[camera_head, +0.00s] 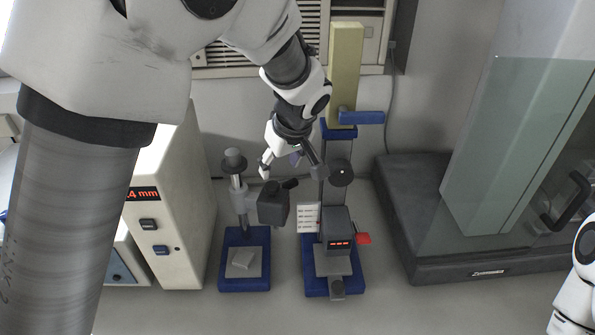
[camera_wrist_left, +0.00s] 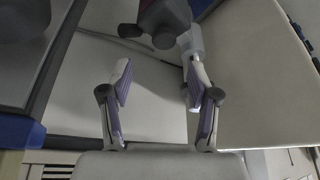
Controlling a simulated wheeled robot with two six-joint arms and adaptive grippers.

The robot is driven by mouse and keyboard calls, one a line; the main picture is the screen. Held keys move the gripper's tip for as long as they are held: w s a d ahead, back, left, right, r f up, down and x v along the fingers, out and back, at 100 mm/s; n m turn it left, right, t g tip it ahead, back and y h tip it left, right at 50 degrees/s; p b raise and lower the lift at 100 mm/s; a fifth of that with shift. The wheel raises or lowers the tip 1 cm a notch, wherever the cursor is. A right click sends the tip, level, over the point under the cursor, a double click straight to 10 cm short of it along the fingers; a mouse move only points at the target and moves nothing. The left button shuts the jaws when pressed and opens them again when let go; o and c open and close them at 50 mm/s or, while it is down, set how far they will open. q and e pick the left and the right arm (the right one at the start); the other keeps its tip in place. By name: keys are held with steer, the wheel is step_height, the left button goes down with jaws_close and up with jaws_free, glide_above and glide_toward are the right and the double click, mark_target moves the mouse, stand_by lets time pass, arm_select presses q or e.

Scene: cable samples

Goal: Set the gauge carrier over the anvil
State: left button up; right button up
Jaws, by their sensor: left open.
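The gauge carrier (camera_head: 273,206) appears to be the dark block on the left stand's post (camera_head: 239,205). It points to the right of the post, apart from the pale square anvil (camera_head: 243,263) on the blue base and not above it. My left gripper (camera_head: 291,172) is open and empty, above and a little right of the carrier. In the left wrist view my left gripper (camera_wrist_left: 158,85) has its fingers spread. A dark block (camera_wrist_left: 165,20), probably the carrier, shows beyond the fingertips. My right gripper is not in view.
A second blue-based stand (camera_head: 332,260) with a red readout and tall yellow column (camera_head: 345,70) is close on the right. A white instrument box (camera_head: 165,215) stands left. A glass-fronted cabinet (camera_head: 490,170) is at right. The bench front is clear.

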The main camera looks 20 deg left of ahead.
mark_target(272, 185)
arm_select(q)
steer(key=x, duration=0.7)
steer(key=shift+s+a, duration=0.15)
steer(key=shift+s, duration=0.1)
steer(key=shift+w+f, duration=0.15)
steer(key=shift+f, duration=0.25)
steer(key=shift+r, duration=0.15)
steer(key=shift+c, duration=1.1)
jaws_close()
